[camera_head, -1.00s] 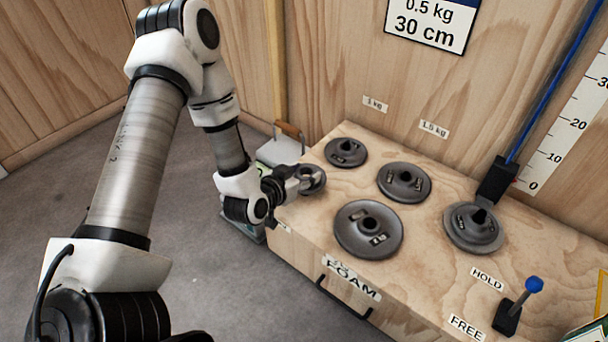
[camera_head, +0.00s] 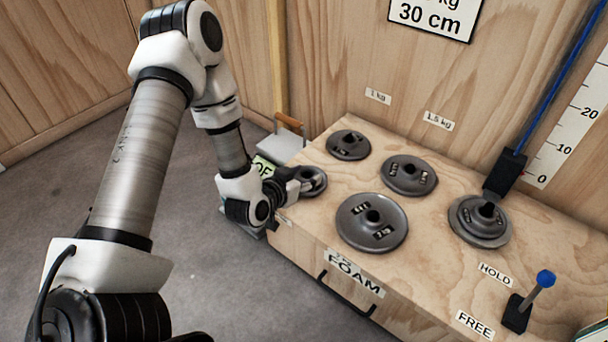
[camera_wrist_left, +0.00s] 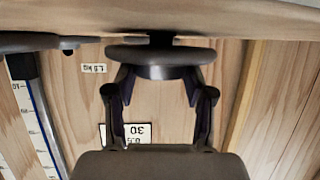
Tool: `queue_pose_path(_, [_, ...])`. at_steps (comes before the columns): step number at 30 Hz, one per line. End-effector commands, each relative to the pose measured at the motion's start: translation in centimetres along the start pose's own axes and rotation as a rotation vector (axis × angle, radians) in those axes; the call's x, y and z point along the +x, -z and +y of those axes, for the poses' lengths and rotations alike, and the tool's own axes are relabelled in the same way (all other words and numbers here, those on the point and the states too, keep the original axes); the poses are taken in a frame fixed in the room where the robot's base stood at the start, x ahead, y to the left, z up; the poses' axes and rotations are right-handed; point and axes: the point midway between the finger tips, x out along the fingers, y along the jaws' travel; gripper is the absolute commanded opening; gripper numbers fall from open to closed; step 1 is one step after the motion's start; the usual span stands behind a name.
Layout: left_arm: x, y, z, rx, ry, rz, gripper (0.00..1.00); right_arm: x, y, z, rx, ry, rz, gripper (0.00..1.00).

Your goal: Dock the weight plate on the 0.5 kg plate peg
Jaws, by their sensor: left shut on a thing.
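My left gripper (camera_head: 297,183) is shut on a small dark grey weight plate (camera_head: 314,180) at the left end of the wooden box. In the left wrist view, which is upside down, the fingers close on the hub of the plate (camera_wrist_left: 160,54), which lies level, close to the box top (camera_wrist_left: 240,12). A short dark piece shows between plate and box; I cannot tell whether it is the 0.5 kg plate peg. In the head view the plate and gripper hide that spot. My right gripper is not in view.
Another stack (camera_head: 480,221) sits below the blue rope. A blue-knobbed lever (camera_head: 545,279) stands front right.

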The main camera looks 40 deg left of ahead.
Motion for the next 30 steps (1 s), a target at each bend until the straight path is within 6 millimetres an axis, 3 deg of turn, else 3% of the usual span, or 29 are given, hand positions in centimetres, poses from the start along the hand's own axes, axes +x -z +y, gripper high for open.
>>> queue_pose_path(30, [-0.06,0.08,0.00,0.000,0.000,0.002,0.00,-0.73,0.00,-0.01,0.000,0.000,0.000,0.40])
